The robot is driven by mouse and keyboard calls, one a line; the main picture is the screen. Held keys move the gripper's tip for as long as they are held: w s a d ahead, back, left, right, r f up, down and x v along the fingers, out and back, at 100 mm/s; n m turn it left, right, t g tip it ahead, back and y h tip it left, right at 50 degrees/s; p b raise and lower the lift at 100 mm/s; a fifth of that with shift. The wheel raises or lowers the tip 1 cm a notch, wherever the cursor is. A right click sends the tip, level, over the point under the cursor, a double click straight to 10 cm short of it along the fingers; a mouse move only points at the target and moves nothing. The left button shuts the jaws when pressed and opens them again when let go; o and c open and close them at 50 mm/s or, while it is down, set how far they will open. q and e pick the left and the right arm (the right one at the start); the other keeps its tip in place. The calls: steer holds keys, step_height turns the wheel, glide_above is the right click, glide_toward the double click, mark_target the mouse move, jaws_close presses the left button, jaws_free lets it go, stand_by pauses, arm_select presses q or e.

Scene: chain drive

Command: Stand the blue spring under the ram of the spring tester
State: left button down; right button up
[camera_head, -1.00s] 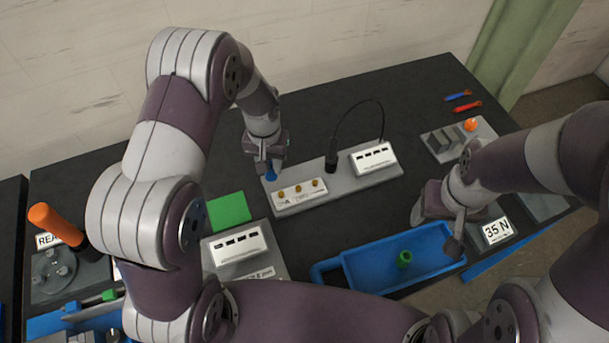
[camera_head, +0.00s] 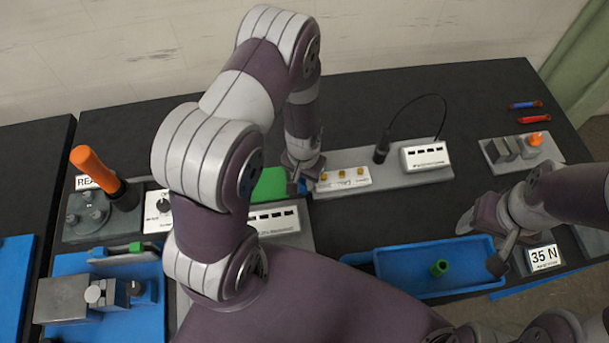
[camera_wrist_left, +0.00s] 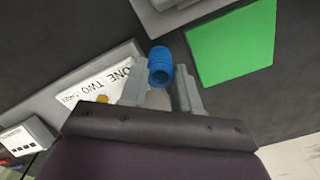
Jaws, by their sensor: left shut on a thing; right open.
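The blue spring (camera_head: 303,188) is between the fingers of my left gripper (camera_head: 300,184). In the left wrist view the spring (camera_wrist_left: 160,66) sticks out past the fingertips of the shut gripper (camera_wrist_left: 158,92). In the head view it is near the left end of the plate marked "ONE TWO" (camera_head: 343,180), beside the green square (camera_head: 269,184). I cannot make out the spring tester's ram for certain; my left arm hides part of the bench. My right gripper (camera_head: 484,242) is open and empty by the right end of a blue tray.
A green ring-like part (camera_head: 439,267) lies in the blue tray (camera_head: 395,262). A white display box (camera_head: 425,155) and a black cabled part (camera_head: 381,152) stand on the grey base. An orange-handled lever (camera_head: 96,166) stands at left. A "35 N" sign (camera_head: 544,257) is at right.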

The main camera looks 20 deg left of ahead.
arm_select(q)
steer(key=shift+w+f, duration=0.1)
steer(key=shift+f, duration=0.3)
steer(key=shift+w+a+f, duration=0.1)
steer(key=shift+w+a, duration=0.05)
steer(key=shift+a, duration=0.05)
steer(key=shift+d+f, duration=0.1)
steer(key=shift+f, duration=0.05)
steer(key=c, duration=0.8)
jaws_free()
